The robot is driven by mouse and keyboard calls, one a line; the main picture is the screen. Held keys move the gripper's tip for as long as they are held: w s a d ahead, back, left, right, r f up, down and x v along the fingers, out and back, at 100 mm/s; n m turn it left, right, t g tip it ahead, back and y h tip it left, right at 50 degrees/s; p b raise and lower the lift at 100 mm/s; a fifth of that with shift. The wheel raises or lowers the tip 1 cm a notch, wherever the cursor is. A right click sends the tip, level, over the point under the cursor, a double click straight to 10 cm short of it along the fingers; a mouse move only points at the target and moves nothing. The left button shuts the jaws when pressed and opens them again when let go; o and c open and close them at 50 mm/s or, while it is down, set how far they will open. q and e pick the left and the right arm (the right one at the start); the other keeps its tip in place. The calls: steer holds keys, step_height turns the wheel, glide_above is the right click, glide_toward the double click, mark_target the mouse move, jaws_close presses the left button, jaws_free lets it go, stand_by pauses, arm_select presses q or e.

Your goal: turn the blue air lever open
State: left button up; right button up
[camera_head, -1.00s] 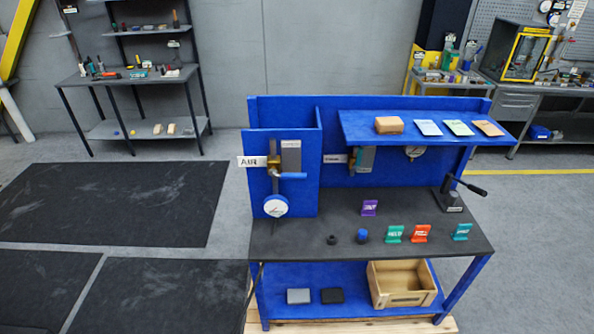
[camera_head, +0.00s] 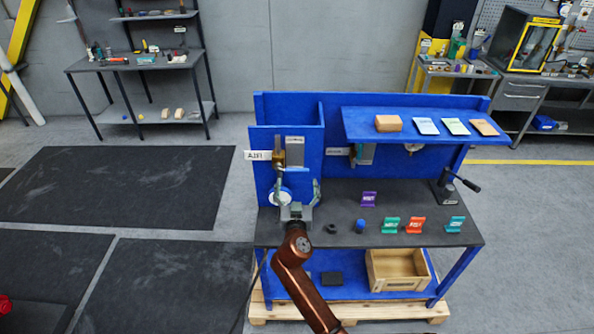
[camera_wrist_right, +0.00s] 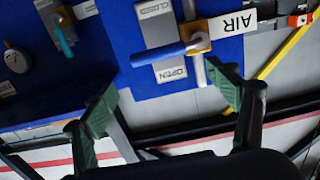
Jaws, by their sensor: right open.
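The blue air lever (camera_head: 297,170) lies level on a brass valve (camera_head: 278,158) on the blue panel, beside the AIR label (camera_head: 257,155). In the right wrist view the blue lever (camera_wrist_right: 158,53) reaches left from the brass valve (camera_wrist_right: 197,42), between the CLOSED plate (camera_wrist_right: 153,9) and the OPEN plate (camera_wrist_right: 171,72). My right gripper (camera_head: 297,186) is just below the lever in the head view, fingers spread and empty. In the wrist view its green fingertips (camera_wrist_right: 165,90) stand apart, with the lever beyond the gap, not between them. My left gripper is not in view.
A white gauge (camera_head: 283,194) is partly hidden behind my right gripper. A second valve with a teal lever (camera_wrist_right: 62,38) sits farther along. A blue shelf (camera_head: 365,128) juts out right of the panel. Several coloured tags and a black-handled lever (camera_head: 460,180) stand on the bench top (camera_head: 345,205).

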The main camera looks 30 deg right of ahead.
mark_target(296, 171)
steer(key=p+x, duration=0.1)
steer(key=x, duration=0.5)
steer(key=shift+w, duration=0.15)
steer(key=shift+w+d+f, duration=0.1)
steer(key=shift+w+d, duration=0.15)
steer(key=shift+w, duration=0.1)
steer(key=c, duration=1.7)
steer(key=shift+a, duration=0.1)
